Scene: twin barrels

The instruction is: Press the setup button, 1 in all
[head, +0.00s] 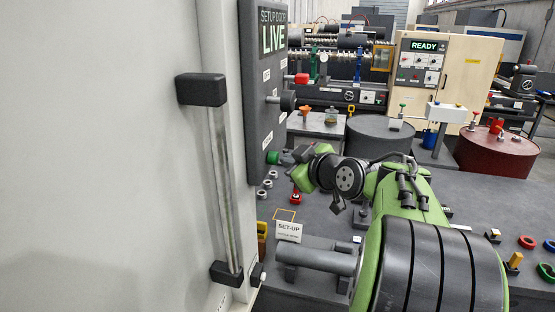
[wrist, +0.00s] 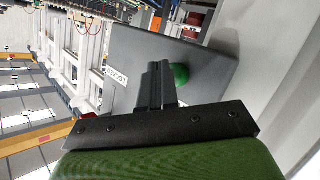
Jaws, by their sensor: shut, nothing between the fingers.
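The dark control panel (head: 258,100) at the upper middle of the head view has a lit screen reading "SETUP DOOR LIVE". A green button (head: 273,157) sticks out near its lower end; it also shows in the wrist view (wrist: 181,74), partly hidden behind my fingers. My gripper (head: 286,158) is shut and empty, its fingertips right at the green button. In the wrist view the fingers (wrist: 157,75) point at the panel face beside the button. I cannot tell whether they touch it.
A red button (head: 302,78) and a dark knob (head: 288,101) stick out higher on the panel. A pale door with a long handle (head: 224,185) fills the left. A "SET-UP" sign (head: 288,231) stands on the grey bench below my arm. Dark and red barrels stand behind.

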